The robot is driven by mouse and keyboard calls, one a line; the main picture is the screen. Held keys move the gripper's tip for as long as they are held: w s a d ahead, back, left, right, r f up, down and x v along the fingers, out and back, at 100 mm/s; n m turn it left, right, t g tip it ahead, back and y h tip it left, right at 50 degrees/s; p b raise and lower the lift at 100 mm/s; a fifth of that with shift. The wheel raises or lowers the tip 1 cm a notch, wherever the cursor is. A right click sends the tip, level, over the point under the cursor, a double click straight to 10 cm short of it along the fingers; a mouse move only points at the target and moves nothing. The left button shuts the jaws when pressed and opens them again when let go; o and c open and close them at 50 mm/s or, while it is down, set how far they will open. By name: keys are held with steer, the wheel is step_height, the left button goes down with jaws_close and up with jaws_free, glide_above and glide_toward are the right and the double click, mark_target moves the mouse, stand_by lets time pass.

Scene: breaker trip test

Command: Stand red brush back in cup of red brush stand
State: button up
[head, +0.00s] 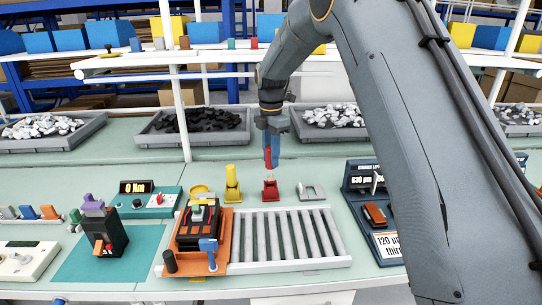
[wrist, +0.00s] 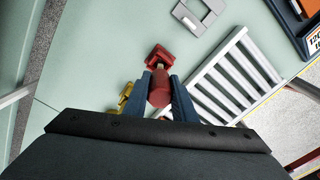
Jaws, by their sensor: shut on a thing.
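My gripper (head: 271,150) points down with its blue fingers shut on the red brush (head: 268,158). In the wrist view the red brush (wrist: 159,90) lies between both fingertips (wrist: 161,80), its pale tip toward the red stand. The red brush stand (head: 270,190) is on the green bench, directly below the brush in the head view. In the wrist view the stand (wrist: 158,54) shows just beyond the brush tip. The brush looks upright and close above the cup. I cannot tell whether its tip is inside the cup, whose opening is partly hidden.
A yellow stand with a yellow brush (head: 232,185) is just left of the red stand. A grey bracket-like piece (head: 311,191) lies to the right. A white slatted roller rack (head: 290,235) and an orange fixture (head: 200,225) stand in front. Bins (head: 195,140) line the back.

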mark_target(271, 174)
steer(key=shift+f+b, duration=1)
steer(key=shift+f, duration=2)
steer(key=o, duration=1.1)
steer(key=shift+r+b, duration=1.05)
steer(key=shift+r, duration=2.8)
